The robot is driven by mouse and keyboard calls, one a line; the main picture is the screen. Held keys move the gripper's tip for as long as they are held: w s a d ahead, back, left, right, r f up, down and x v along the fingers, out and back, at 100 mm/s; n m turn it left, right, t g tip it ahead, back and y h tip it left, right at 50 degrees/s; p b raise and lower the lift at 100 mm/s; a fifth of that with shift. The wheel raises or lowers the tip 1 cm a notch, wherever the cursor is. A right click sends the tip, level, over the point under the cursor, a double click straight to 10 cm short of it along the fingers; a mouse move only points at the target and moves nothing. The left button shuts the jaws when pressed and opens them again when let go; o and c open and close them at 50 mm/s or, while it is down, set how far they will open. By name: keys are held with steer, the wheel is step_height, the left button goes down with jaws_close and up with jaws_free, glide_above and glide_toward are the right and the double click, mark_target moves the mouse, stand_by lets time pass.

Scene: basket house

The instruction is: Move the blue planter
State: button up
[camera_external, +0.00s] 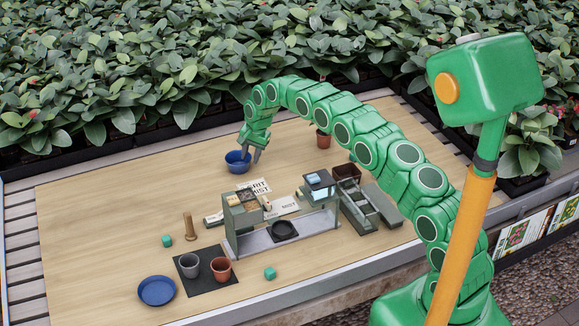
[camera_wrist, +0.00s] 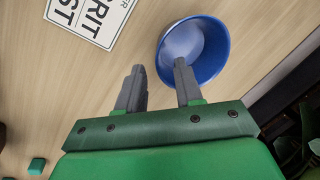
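The blue planter (camera_external: 236,166) is a round, open blue pot standing on the wooden table toward the back. My gripper (camera_external: 256,152) is at its right side, pointing down. In the wrist view the planter (camera_wrist: 215,62) appears at the upper right with its empty inside showing. My gripper (camera_wrist: 159,66) is open there. The right fingertip overlaps the planter's rim and opening, and the left fingertip is outside it. I cannot tell whether either finger touches the planter.
A blue dish (camera_external: 157,291) lies at the front left. Grey (camera_external: 189,265) and terracotta (camera_external: 221,269) pots stand on a dark mat (camera_external: 208,284). A grey-green bench structure (camera_external: 283,240) fills the middle. A printed sign (camera_external: 283,206) lies near the planter.

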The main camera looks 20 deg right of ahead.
mark_target(238, 163)
steer(key=shift+x, duration=1.75)
steer(key=shift+c, duration=0.3)
jaws_close()
